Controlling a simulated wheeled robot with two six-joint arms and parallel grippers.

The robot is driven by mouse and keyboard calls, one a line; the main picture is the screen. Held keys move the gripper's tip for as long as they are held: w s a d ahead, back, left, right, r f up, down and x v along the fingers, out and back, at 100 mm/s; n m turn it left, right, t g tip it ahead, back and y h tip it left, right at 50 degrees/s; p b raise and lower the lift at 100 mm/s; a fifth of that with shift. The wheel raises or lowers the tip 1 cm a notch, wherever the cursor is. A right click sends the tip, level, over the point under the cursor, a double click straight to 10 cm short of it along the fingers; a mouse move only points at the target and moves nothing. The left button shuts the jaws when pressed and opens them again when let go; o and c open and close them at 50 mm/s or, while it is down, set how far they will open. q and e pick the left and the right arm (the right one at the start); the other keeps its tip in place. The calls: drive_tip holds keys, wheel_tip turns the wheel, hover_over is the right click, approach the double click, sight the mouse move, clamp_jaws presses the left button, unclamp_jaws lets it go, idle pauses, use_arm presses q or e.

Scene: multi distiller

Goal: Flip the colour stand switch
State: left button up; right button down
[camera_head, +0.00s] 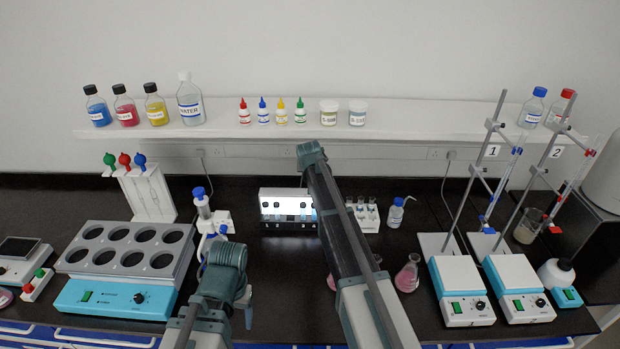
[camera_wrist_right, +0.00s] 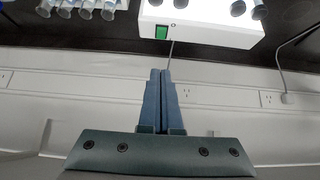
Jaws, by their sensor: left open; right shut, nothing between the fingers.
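The colour stand (camera_head: 288,207) is a white box with a lit panel at the back middle of the bench in the head view. In the right wrist view the stand (camera_wrist_right: 205,32) is at the top, with a green switch (camera_wrist_right: 161,32) on the face towards me. My right gripper (camera_wrist_right: 161,72) is shut and empty, its fingertips just below the switch in the picture; I see no clear contact. In the head view my right arm covers the stand's right end, and the right fingers are hidden. My left gripper (camera_head: 247,316) is open, low in front of the stand.
A cable runs down past the right fingers in the wrist view. A rack of tubes (camera_head: 366,215) and a wash bottle (camera_head: 396,212) stand right of the stand. A white-and-blue instrument (camera_head: 215,220) stands left. The shelf (camera_head: 395,112) overhangs behind.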

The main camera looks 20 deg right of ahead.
drive_tip(key=b+x, duration=0.5)
drive_tip(key=x, duration=0.3)
drive_tip(key=shift+s+f+b, duration=0.1)
drive_tip(key=shift+f+b, duration=0.05)
drive_tip(key=shift+b, duration=0.2)
drive_tip(key=shift+s+a+f+b, duration=0.1)
drive_tip(key=shift+s+f+b, duration=0.05)
drive_tip(key=shift+f+b, duration=0.4)
drive_tip(key=shift+s+f+b, duration=0.2)
drive_tip(key=shift+f+b, duration=0.3)
drive_tip(key=shift+s+f+b, duration=0.1)
drive_tip(key=shift+f+b, duration=0.35)
drive_tip(key=shift+s+f+b, duration=0.1)
drive_tip(key=shift+f+b, duration=0.2)
drive_tip(key=shift+b, duration=0.05)
drive_tip(key=shift+r, duration=0.2)
drive_tip(key=shift+r+p, duration=0.65)
drive_tip(key=shift+p, duration=0.25)
drive_tip(key=shift+r, duration=0.1)
